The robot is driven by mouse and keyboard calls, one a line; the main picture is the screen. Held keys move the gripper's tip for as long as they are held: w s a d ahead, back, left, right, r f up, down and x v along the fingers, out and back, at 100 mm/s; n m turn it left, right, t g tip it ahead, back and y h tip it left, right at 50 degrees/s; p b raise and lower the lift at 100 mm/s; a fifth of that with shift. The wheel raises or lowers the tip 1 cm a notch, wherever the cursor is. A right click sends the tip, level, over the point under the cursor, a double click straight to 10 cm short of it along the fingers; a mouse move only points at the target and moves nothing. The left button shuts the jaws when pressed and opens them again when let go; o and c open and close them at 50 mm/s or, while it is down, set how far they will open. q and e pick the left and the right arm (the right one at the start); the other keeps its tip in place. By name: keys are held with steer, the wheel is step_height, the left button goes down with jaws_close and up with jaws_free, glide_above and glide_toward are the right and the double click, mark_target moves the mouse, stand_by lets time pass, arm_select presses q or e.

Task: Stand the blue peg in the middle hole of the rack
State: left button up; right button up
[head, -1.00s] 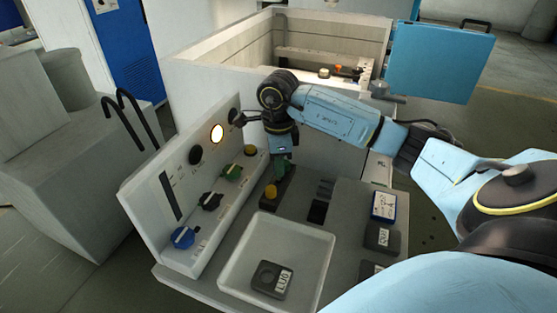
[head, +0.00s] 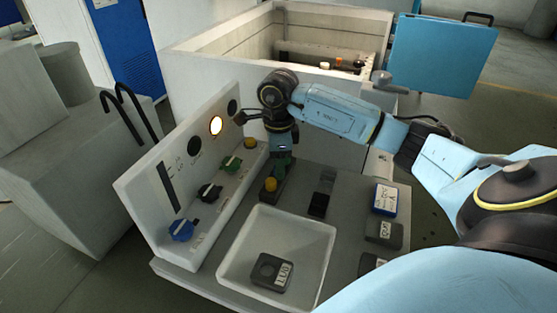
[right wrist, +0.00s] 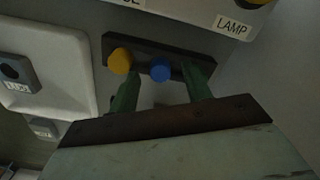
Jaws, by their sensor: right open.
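The rack (right wrist: 188,60) is a dark bar that stands on the grey bench, below the knob panel. A yellow peg (right wrist: 120,60) is in one end of it, and the blue peg (right wrist: 160,69) is at its middle, seen from above in the right wrist view. My right gripper (right wrist: 161,78) is open, its green fingers on either side of the blue peg with gaps showing. In the head view my right gripper (head: 283,164) is over the far part of the rack (head: 267,196), behind the yellow peg (head: 271,184), and the blue peg is hidden. My left gripper is out of view.
A white tray (head: 327,240) holding a labelled dark block (head: 269,269) is in front of the rack. The upright panel (head: 150,200) with knobs and a lit lamp (head: 215,126) stands close on the left. Several small blocks line the right of the bench.

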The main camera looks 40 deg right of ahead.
step_height(320, 180, up, 13)
steer(key=shift+r+p, duration=0.2)
steer(key=shift+p, duration=0.1)
stand_by(0.9)
